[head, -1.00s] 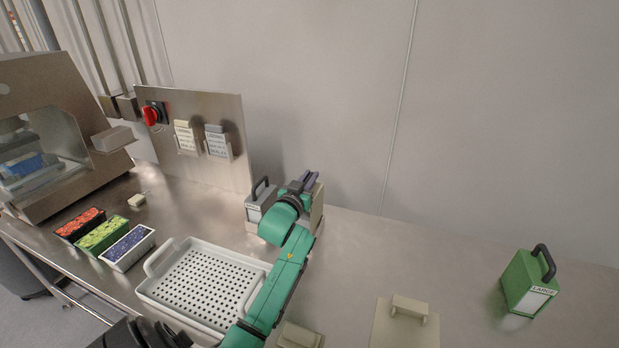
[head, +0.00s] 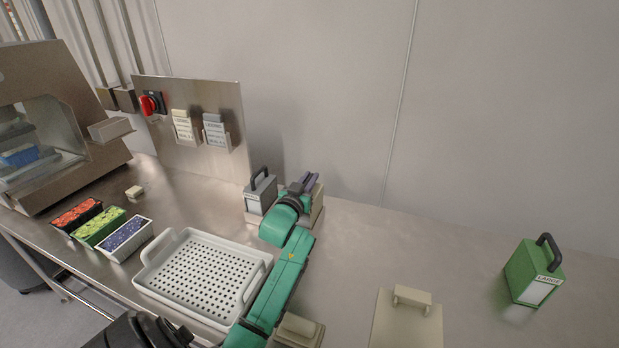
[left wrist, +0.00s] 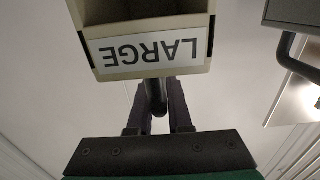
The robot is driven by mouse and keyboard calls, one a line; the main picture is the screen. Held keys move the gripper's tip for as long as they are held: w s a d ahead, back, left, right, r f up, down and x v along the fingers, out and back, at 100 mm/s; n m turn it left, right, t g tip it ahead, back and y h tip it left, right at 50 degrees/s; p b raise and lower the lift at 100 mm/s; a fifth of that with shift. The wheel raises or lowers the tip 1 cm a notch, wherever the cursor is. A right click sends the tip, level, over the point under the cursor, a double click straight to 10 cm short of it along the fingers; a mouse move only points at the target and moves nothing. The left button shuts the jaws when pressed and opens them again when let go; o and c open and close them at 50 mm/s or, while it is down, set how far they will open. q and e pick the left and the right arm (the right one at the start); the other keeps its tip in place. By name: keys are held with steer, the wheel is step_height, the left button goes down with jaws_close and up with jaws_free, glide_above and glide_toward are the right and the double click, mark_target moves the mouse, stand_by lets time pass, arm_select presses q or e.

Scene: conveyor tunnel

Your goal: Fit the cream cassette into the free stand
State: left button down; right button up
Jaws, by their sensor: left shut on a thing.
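My left gripper (head: 308,182) is shut on the dark handle of the cream cassette (head: 318,203). In the left wrist view the cassette (left wrist: 150,50) hangs off the fingers (left wrist: 158,105), with its LARGE label upside down. In the head view it is at the back of the bench by the wall, right beside the grey cassette (head: 262,195), and my arm covers much of it. Its stand is hidden behind my wrist, so I cannot tell whether the cassette is seated. My right gripper is not in view.
A green LARGE cassette (head: 533,272) stands at the right. A cream plate with a handle (head: 408,325) and a beige block (head: 298,330) lie in front. A white perforated tray (head: 160,243) and several filled bins (head: 124,240) are left.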

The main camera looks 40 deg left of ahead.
arm_select(q)
steer(key=shift+f, duration=0.4)
steer(key=c, duration=0.8)
jaws_free()
steer(key=shift+r, duration=0.1)
steer(key=shift+o, duration=0.2)
steer(key=b+v, duration=0.1)
steer(key=v, duration=1.3)
steer(key=shift+s+d, duration=0.2)
steer(key=shift+s, duration=0.1)
